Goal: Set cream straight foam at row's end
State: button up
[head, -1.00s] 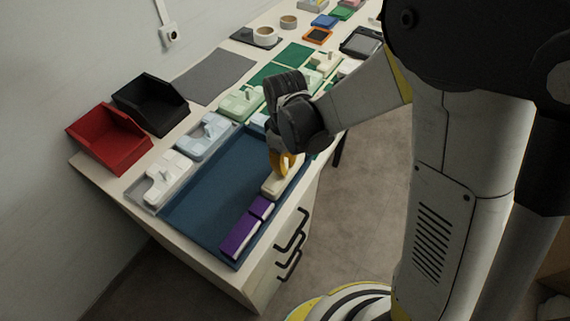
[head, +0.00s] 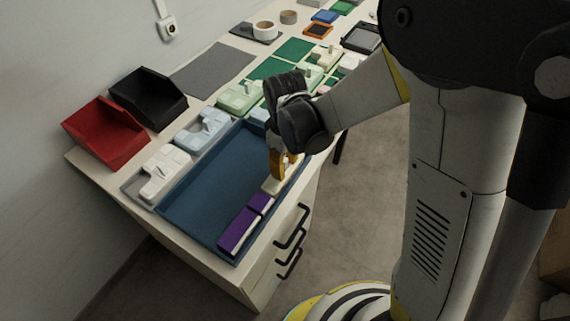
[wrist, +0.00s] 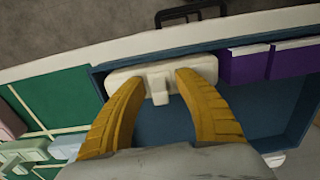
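The cream straight foam (head: 271,186) lies flat in the blue tray (head: 205,187), along the tray's right side. It is at the far end of a row with two purple foam pieces (head: 238,231). In the wrist view the cream foam (wrist: 120,80) lies beside the nearer purple piece (wrist: 245,68), touching it or almost so. My gripper (head: 282,172) is over the cream foam. In the wrist view its yellow fingers (wrist: 159,78) are apart, one on each side of the foam's raised tab, with small gaps showing. The fingers partly hide the foam.
Green pieces (head: 240,95) lie beyond. The tray's middle is clear. Drawer handles (head: 292,228) project below the table edge.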

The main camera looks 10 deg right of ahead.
jog(key=shift+r, duration=0.1)
notch_tip(320, 180, up, 12)
jog(key=shift+f, duration=0.1)
dwell(0.4)
jog(key=s+d+r+m+t, duration=0.3)
jog(key=s+d+m, duration=0.2)
jog(key=d, duration=0.1)
jog(key=s+d+r+m+t, duration=0.3)
jog(key=s+d+m+t, duration=0.1)
jog(key=d, duration=0.3)
jog(key=shift+s+d+r+m, duration=0.15)
jog(key=shift+s+r+m, duration=0.05)
jog(key=shift+s+m, duration=0.6)
